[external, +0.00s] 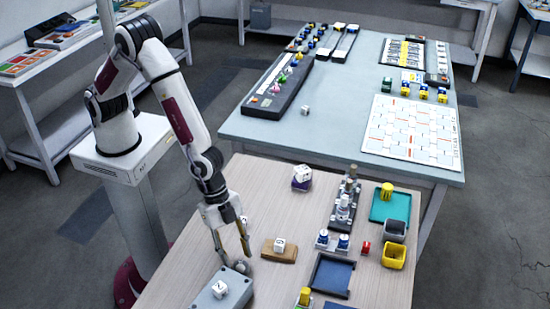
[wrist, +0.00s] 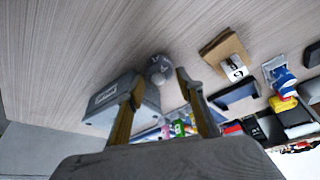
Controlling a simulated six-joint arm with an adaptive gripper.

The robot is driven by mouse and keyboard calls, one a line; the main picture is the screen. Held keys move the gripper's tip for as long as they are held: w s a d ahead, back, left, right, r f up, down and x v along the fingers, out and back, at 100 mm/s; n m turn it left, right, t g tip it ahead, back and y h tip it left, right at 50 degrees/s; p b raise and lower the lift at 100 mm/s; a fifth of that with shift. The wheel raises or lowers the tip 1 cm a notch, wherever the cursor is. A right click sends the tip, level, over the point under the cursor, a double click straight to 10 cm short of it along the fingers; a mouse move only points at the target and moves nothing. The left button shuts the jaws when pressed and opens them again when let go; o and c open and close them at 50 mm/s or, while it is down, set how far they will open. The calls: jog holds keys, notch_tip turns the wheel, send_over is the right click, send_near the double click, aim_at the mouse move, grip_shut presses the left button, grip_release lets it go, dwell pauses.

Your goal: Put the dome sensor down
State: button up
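The dome sensor, a small grey rounded piece (wrist: 159,70), sits on the wood-grain table beside a grey box (wrist: 120,98). In the external view a grey rounded shape (external: 241,267) shows at the box's far edge, partly hidden by my fingers. My gripper (wrist: 157,82) has its two tan fingers spread, with the dome sensor between and just beyond the tips and gaps visible at its sides. In the external view my gripper (external: 235,253) points down, low over the dome sensor.
A white cube (external: 220,289) is on the grey box (external: 205,300). A wooden block (external: 271,254) with another white cube stands close to the right. Farther right are a dark blue tray (external: 331,276), sensor racks and a yellow bin (external: 394,257).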

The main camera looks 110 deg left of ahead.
aim_at(240, 265)
jog(key=shift+x, duration=1.75)
jog(key=shift+s, duration=0.1)
jog(key=c, duration=0.8)
